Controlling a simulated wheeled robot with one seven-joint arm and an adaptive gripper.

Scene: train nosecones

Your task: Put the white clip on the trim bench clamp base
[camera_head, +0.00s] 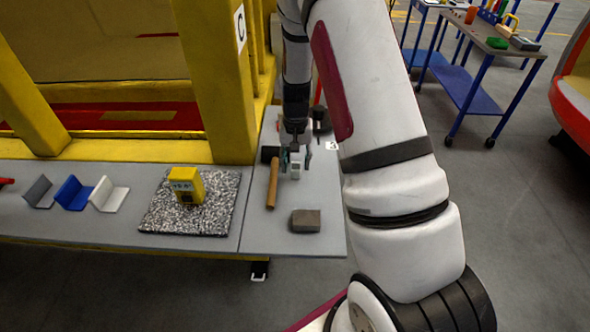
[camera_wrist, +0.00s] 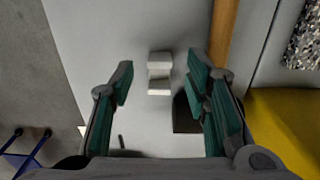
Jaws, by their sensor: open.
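My gripper (camera_head: 295,160) is open and points down over the right-hand bench. In the wrist view my fingertips (camera_wrist: 160,76) stand apart, with a small pale stepped block (camera_wrist: 159,74) between them in the picture; I see no contact. The same block shows below the gripper in the head view (camera_head: 296,172); I cannot tell whether it is the clamp base or a clip. A white V-shaped piece (camera_head: 109,195), which looks like a clip, sits on the left bench beside a blue one (camera_head: 74,193) and a grey one (camera_head: 40,192).
A hammer with a wooden handle (camera_head: 272,184) lies just left of the gripper. A grey block (camera_head: 306,221) sits near the front edge. A yellow device (camera_head: 187,185) stands on a speckled plate (camera_head: 160,220). A yellow post (camera_head: 217,80) rises behind the bench.

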